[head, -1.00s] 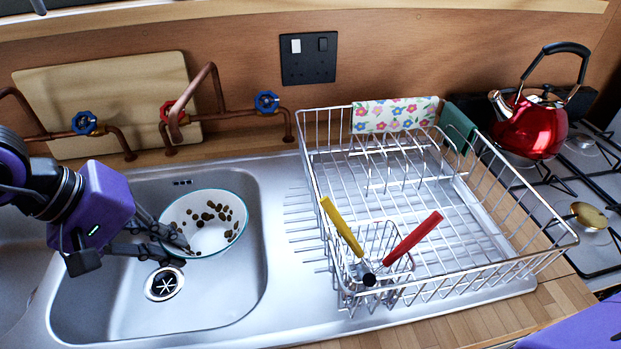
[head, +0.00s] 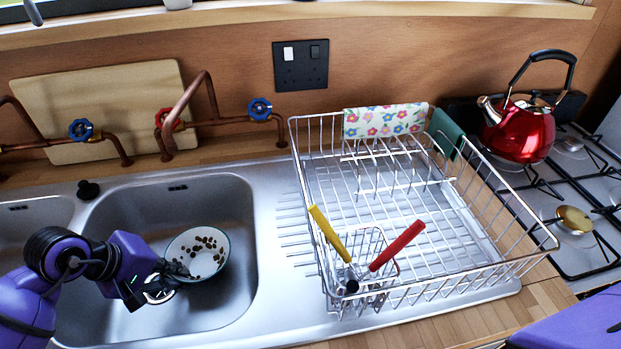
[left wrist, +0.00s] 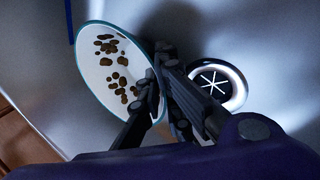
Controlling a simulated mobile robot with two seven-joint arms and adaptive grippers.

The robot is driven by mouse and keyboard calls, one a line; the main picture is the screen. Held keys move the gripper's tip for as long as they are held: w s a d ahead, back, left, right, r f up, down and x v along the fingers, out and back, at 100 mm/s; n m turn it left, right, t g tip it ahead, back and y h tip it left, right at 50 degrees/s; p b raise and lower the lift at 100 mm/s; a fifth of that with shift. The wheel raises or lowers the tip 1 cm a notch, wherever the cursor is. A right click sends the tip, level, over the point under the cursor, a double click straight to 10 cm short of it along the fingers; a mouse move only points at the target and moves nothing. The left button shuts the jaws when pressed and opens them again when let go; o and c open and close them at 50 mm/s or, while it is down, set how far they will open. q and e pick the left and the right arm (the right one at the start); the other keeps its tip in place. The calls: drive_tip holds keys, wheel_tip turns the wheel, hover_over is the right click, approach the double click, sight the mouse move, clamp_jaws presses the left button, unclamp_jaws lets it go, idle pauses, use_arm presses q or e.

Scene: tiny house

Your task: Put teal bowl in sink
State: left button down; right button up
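The teal bowl (head: 208,247) has a white inside with brown spots and a thin teal rim. In the head view it is down inside the sink basin (head: 215,205), tilted. Whether it touches the basin floor is not clear. My left gripper (head: 174,270) is at the bowl's near-left edge. In the left wrist view the gripper's dark fingers (left wrist: 160,92) are closed over the rim of the bowl (left wrist: 112,75), one finger on each side. The drain (left wrist: 218,84) lies beside the fingers. My right gripper is not in view.
A wire dish rack (head: 400,215) with a yellow-handled and a red-handled utensil stands right of the basin. Copper taps (head: 205,100) reach over the back edge. A red kettle (head: 518,133) sits on the hob at the right. The basin's right part is clear.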

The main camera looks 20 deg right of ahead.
use_arm(q)
drive_tip(key=c, duration=2.4)
unclamp_jaws()
drive_tip(key=shift+f, duration=0.35)
drive_tip(key=o, duration=0.4)
drive_tip(key=shift+r, duration=0.1)
drive_tip(key=shift+r, duration=0.15)
drive_tip(key=v, duration=1.2)
drive_tip(key=shift+b, duration=0.3)
